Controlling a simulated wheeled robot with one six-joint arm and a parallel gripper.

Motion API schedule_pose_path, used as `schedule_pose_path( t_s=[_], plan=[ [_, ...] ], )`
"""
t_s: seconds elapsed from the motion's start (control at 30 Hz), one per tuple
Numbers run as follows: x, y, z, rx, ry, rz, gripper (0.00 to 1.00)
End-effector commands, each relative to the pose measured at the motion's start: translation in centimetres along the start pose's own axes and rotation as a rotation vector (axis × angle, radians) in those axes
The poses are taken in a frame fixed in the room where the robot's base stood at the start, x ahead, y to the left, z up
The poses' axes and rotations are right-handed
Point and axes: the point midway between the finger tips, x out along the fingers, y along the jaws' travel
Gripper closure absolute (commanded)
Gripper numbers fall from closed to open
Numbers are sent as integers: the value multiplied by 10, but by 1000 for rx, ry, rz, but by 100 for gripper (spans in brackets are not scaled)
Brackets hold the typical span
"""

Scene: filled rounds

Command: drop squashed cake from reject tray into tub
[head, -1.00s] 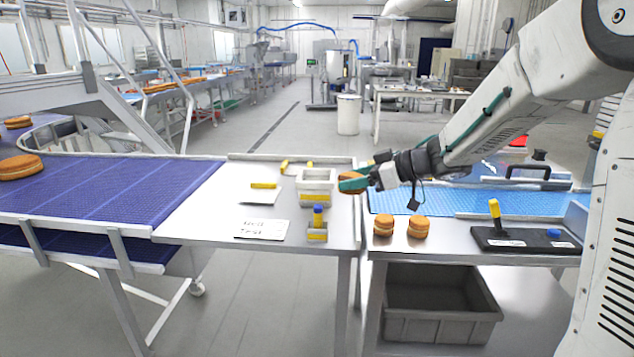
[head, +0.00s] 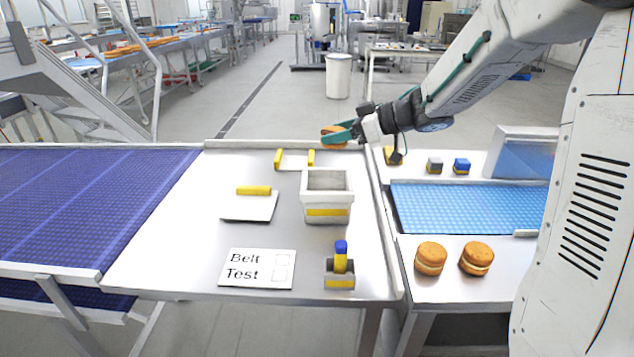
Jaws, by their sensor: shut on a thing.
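My gripper (head: 338,136) is shut on a round orange-brown cake (head: 332,130). It holds the cake beyond the white tub, near the far edge of the steel table; its exact height is hard to tell. The teal fingers hide part of the cake, so I cannot tell how squashed it is. The open-topped white tub (head: 327,212) has a yellow band and stands upright on the table. No cake shows in its visible inside. A low white tray with yellow handles (head: 292,163) lies behind the tub and looks empty; I cannot tell if it is the reject tray.
A white card with a yellow bar (head: 250,206), a "Belt Test" card (head: 257,268) and a yellow-and-blue holder (head: 340,275) lie on the table. Two cakes (head: 431,257) sit at right beside a blue mat (head: 450,205). A purple belt (head: 90,210) runs at left.

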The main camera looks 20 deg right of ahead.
Motion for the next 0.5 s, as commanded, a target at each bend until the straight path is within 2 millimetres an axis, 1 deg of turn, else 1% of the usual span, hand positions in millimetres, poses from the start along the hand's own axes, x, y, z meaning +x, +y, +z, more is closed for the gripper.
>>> schedule_pose_path(
  t_s=[0.17,0.5],
  plan=[
    [3,0,6,0,0,-1,54],
    [21,-3,40,0,0,-7,54]
  ],
)
